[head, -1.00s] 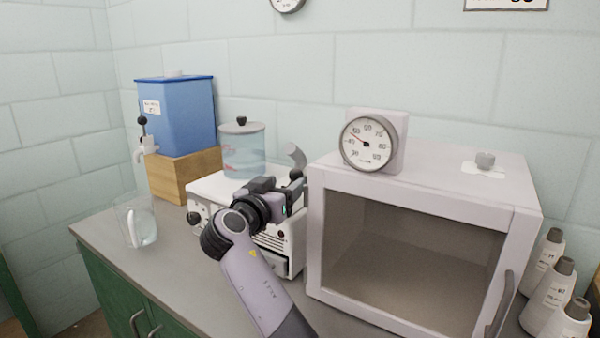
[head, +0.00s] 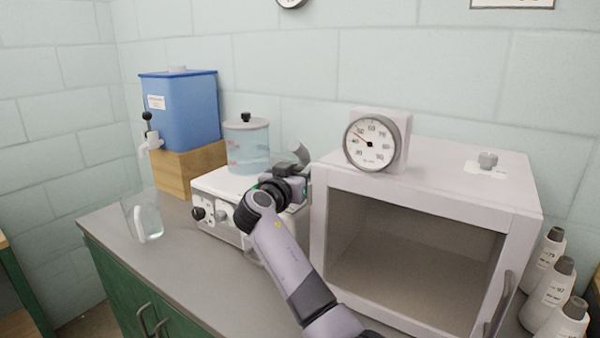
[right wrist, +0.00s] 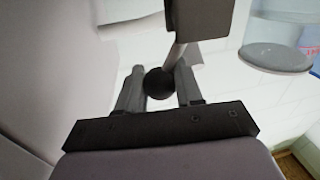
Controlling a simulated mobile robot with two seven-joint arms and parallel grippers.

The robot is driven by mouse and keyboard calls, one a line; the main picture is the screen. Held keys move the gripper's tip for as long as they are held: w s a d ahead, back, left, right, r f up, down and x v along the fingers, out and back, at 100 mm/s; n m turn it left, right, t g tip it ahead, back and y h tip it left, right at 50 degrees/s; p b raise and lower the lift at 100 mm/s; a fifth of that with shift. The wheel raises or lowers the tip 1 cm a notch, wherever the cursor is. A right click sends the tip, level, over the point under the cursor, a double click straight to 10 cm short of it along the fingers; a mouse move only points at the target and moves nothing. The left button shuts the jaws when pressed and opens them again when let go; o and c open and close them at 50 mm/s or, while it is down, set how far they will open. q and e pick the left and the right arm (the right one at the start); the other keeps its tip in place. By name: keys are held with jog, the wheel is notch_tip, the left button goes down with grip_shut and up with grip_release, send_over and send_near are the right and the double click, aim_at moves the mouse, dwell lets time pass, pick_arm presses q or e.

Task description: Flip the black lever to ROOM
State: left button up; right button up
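The black lever has a round black ball knob on a pale shaft; the knob (right wrist: 159,83) shows in the right wrist view. My right gripper (right wrist: 159,78) has one finger on each side of the knob, with hardly any gap, and looks shut on it. In the head view the right gripper (head: 298,172) is at the right end of the white machine (head: 213,185), close to the oven-like box, and it hides the knob there. No ROOM marking is readable. My left gripper is not in view.
A pale box with a window (head: 410,255) stands close on the right, with a round dial (head: 371,143) on top. A blue tank (head: 180,112), a glass pitcher (head: 143,217) and bottles (head: 553,285) stand around.

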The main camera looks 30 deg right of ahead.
grip_shut()
jog(key=shift+w, duration=0.1)
jog(key=shift+w+a+r+n, duration=0.3)
jog(key=shift+w+n, duration=0.2)
jog(key=shift+n, duration=0.5)
jog(key=n, duration=0.1)
jog(key=w+n, duration=0.2)
jog(key=shift+a+r+g+y+p, duration=0.25)
jog(key=shift+a+g+y+p, duration=0.05)
jog(key=shift+a+g+p, duration=0.1)
jog(key=n, duration=0.1)
jog(key=w+n, duration=0.2)
jog(key=n, duration=0.1)
jog(key=shift+a+f+g, duration=0.25)
jog(key=shift+a+g, duration=0.15)
jog(key=shift+w+a+f+n+g, duration=0.15)
jog(key=shift+w+n, duration=0.15)
jog(key=shift+n, duration=0.2)
jog(key=shift+w+a+f+n+g, duration=0.15)
jog(key=shift+w+n, duration=0.1)
jog(key=shift+n, duration=0.25)
jog(key=o, duration=0.9)
grip_release()
